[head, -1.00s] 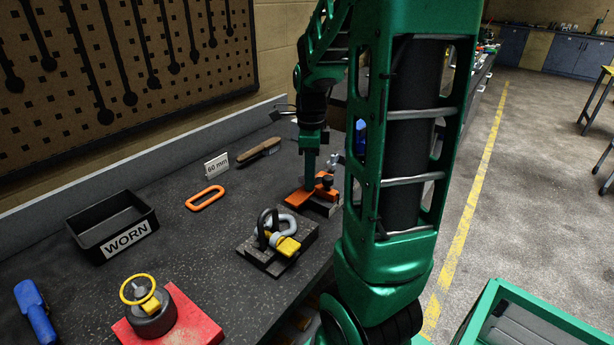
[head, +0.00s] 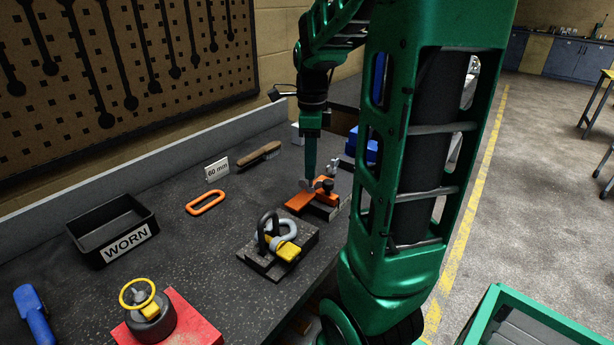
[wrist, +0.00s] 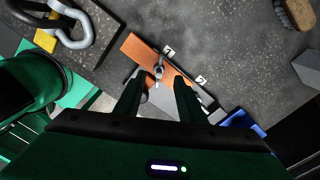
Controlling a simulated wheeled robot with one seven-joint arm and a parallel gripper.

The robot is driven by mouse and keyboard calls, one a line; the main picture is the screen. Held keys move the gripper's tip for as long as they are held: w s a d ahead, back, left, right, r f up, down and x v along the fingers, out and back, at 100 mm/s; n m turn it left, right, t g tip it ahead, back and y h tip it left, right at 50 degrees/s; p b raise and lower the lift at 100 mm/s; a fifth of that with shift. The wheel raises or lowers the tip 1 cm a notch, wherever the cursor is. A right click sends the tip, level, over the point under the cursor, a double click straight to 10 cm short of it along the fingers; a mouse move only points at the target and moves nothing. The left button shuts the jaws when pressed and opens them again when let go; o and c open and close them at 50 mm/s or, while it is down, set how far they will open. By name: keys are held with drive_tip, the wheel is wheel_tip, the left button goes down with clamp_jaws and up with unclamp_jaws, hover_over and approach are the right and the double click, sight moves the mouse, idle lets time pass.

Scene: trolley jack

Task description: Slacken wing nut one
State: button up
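An orange plate (head: 304,199) lies on a dark block on the bench; it also shows in the wrist view (wrist: 136,48). A grey wing nut (wrist: 158,70) stands on the plate beside the label 1 (wrist: 169,49). Label 2 (wrist: 201,79) lies to its right; a grey part near it is partly covered by my right finger. My gripper (wrist: 158,84) is open, pointing down, with one finger on each side of the wing nut in the wrist view. I cannot tell whether the fingers are level with it or touching. In the head view my gripper (head: 309,181) is over the plate.
A blue object (head: 363,148) stands behind the plate.

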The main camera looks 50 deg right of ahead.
sight(310, 185)
drive_tip(key=shift+r, duration=2.65)
